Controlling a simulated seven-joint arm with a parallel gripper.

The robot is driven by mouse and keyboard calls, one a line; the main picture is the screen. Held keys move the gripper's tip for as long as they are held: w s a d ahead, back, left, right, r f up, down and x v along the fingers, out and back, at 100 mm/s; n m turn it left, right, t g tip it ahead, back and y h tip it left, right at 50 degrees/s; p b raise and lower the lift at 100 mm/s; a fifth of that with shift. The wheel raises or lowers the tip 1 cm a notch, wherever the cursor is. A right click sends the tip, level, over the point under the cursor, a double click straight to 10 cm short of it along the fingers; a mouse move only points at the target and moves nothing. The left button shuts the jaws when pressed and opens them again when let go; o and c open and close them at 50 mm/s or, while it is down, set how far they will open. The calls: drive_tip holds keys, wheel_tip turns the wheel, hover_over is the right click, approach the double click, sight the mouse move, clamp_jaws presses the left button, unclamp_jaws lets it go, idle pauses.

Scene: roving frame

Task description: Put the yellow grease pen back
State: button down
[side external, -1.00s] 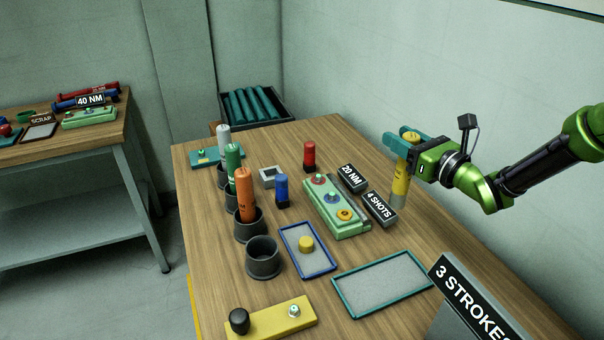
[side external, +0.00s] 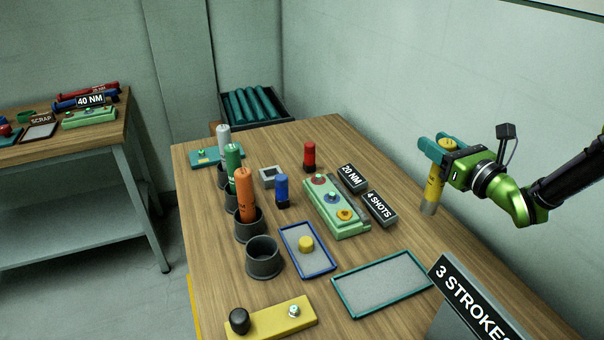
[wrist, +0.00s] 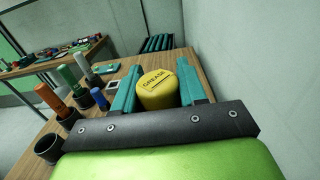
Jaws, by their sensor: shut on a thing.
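The yellow grease pen (side external: 434,188) is held upright in my gripper (side external: 440,144), which is shut on its upper part. In the side view it is near the table's right edge; I cannot tell its exact height. In the wrist view the pen's yellow top (wrist: 156,90) reads GREASE and sits between the teal fingers. An empty dark cup (side external: 263,258) stands at the near end of a row of cups. The other cups hold an orange pen (side external: 244,194), a green pen (side external: 233,166) and a grey pen (side external: 224,139).
A green button box (side external: 336,208) and the 20 NM (side external: 352,178) and 4 SHOTS (side external: 379,209) blocks lie between my gripper and the cups. Blue (side external: 282,188) and red (side external: 309,155) upright pieces stand nearby. A teal-rimmed tray (side external: 335,290) and a 3 STROKES sign (side external: 470,300) are in front.

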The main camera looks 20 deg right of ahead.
drive_tip(key=w+a+r+n+g+y, duration=0.1)
drive_tip(key=w+a+r+n+y, duration=0.1)
drive_tip(key=a, duration=1)
drive_tip(key=w+a+r+n+g+y, duration=0.2)
drive_tip(key=a+y, duration=0.4)
drive_tip(key=a, duration=0.7)
drive_tip(key=w+a+r+n+g+y, duration=0.1)
drive_tip(key=a+n+y, duration=0.3)
drive_tip(key=a, duration=0.8)
drive_tip(key=shift+w+a+r+n+g, duration=0.3)
drive_tip(key=shift+w+r+g, duration=0.1)
drive_tip(key=shift+w+g, duration=0.15)
drive_tip(key=shift+d, duration=0.1)
wheel_tip(320, 180, down, 13)
drive_tip(key=shift+r, duration=0.1)
